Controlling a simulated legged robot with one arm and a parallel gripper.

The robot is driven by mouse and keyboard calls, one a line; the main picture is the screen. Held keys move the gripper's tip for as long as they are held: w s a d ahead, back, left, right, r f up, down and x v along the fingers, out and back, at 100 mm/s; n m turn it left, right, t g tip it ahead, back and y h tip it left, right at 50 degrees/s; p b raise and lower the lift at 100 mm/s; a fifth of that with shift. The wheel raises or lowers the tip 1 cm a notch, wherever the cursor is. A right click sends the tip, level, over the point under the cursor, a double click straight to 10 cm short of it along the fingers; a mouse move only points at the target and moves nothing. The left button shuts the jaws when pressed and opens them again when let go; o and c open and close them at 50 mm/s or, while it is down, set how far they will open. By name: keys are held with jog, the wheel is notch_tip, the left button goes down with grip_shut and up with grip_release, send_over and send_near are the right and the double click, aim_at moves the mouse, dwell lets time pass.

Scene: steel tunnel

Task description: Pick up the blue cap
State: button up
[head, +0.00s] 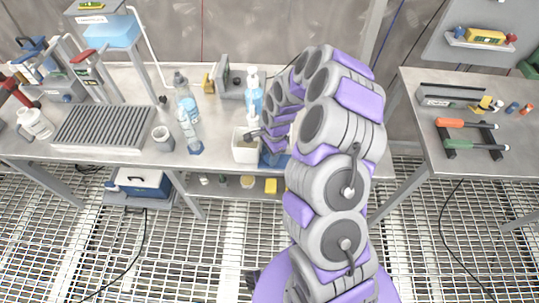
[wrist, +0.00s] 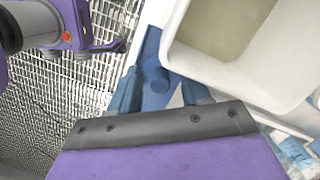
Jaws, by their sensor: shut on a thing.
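My gripper (wrist: 161,88) shows in the wrist view with its two blue-grey fingers beyond the dark bar of its body. In the head view my gripper (head: 257,134) is low at the bench's front edge, beside a white open bin (head: 245,152).
The white bin's rim (wrist: 187,62) is close to the right of my gripper. Clear bottles (head: 188,125) and a pump bottle (head: 254,96) stand on the steel bench (head: 130,82). A second table (head: 500,158) with tools is at right. Grated floor lies in front.

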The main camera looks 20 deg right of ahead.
aim_at(269, 154)
jog(key=shift+r, duration=0.55)
notch_tip(269, 154, up, 2)
jog(key=shift+r+p, duration=0.25)
jog(key=shift+p, duration=0.3)
jog(key=s+d+p, duration=0.1)
jog(key=s+d, duration=0.1)
jog(key=s, duration=0.5)
jog(key=s+d+r+p, duration=0.1)
jog(key=s+d, duration=0.2)
jog(key=s, duration=0.5)
jog(key=shift+d, duration=0.35)
